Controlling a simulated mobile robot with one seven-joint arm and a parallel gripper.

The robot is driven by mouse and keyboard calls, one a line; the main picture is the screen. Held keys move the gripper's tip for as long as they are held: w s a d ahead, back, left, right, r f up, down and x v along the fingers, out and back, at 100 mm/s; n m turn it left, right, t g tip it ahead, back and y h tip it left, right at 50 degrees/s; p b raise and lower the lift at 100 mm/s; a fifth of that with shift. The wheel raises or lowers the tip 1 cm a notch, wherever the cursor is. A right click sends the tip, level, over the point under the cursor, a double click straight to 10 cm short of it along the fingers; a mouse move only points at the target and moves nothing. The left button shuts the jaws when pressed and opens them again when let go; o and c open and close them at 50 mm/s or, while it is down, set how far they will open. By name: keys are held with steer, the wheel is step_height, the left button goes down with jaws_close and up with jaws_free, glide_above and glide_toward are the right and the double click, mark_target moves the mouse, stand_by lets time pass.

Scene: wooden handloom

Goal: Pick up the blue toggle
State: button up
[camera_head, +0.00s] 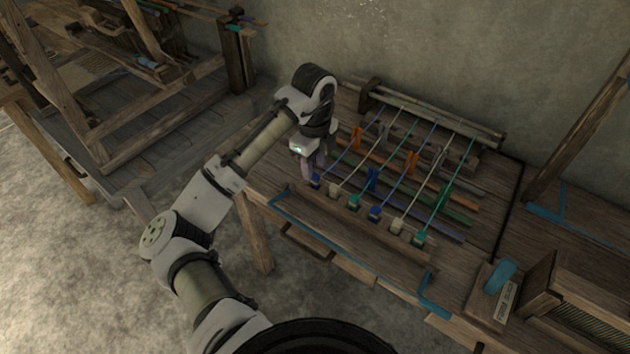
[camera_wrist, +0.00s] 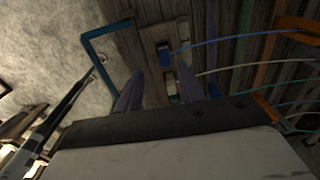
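A small blue block (camera_head: 316,182) sits at the near end of a blue cord, at the left end of a row of coloured blocks. Another blue block (camera_head: 375,212) lies further right in the row, and an upright blue peg (camera_head: 372,179) stands among the cords. I cannot tell which is the toggle. My gripper (camera_head: 308,172) points down at the left end of the row, close to the first blue block. In the wrist view its two fingers (camera_wrist: 174,80) are apart with nothing held. A blue block (camera_wrist: 165,54) shows there just beyond the fingertips, between them.
White and green blocks (camera_head: 356,201) continue the row on the wooden bench. Orange pegs (camera_head: 411,161) and taut coloured cords stand behind. A blue bracket (camera_head: 433,305) lies at the front edge. A wooden loom frame (camera_head: 145,65) stands left; the wall is behind.

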mark_target(315, 175)
steer(key=shift+w+d+f+p, duration=0.15)
steer(key=shift+f+p, duration=0.4)
steer(key=shift+f, duration=0.8)
steer(key=shift+w+a+f+p, duration=0.1)
steer(key=shift+w+f+p, duration=0.3)
steer(key=shift+f, duration=0.95)
steer(key=shift+s, duration=0.15)
jaws_close()
